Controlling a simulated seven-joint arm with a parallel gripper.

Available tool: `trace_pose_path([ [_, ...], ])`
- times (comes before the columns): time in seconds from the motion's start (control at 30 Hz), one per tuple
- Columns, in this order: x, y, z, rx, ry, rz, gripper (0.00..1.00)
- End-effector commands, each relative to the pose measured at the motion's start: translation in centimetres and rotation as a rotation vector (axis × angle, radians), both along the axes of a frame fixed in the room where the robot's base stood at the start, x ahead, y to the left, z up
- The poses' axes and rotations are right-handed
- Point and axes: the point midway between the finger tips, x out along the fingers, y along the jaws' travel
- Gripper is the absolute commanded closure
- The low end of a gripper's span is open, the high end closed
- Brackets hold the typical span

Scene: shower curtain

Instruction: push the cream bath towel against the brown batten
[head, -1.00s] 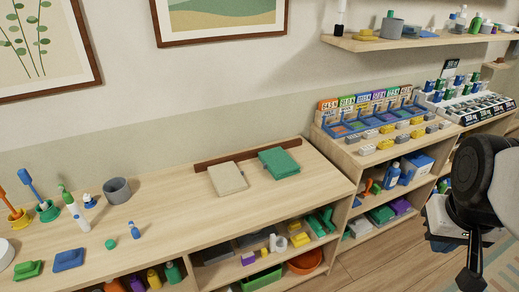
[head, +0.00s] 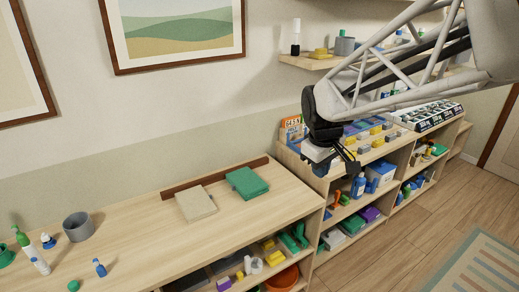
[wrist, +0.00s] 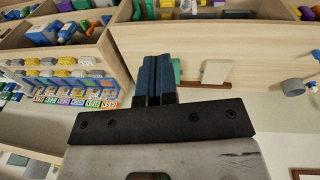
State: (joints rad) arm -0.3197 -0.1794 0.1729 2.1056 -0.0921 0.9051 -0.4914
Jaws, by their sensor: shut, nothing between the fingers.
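The cream bath towel (head: 195,204) lies flat and folded on the wooden counter, in front of the brown batten (head: 180,190). Its back edge is close to the batten; I cannot tell if they touch. In the wrist view the cream towel (wrist: 216,72) shows right of my fingers, beside the batten (wrist: 214,86). My gripper (head: 352,168) is shut and empty, in the air to the right of the towel, over the neighbouring shelf unit. Its dark fingers (wrist: 155,60) are pressed together in the wrist view.
A green folded towel (head: 247,182) lies right of the cream one, nearer my gripper. The counter (head: 130,240) is bare in front of and left of the cream towel. A grey cup (head: 78,227) stands further left. The shelf unit at right holds several small blocks.

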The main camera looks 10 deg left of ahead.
Motion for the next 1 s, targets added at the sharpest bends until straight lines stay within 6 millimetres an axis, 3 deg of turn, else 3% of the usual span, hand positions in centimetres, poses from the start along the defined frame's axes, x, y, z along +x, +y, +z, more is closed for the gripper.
trace_pose_path([
  [0.2, 4.0, 5.3, -1.9, -0.032, 0.019, 0.164, 1.0],
  [0.5, 8.4, 13.1, -5.1, -0.076, 0.038, 0.387, 1.0],
  [1.0, 12.9, 27.5, -12.7, -0.146, 0.07, 0.76, 1.0],
])
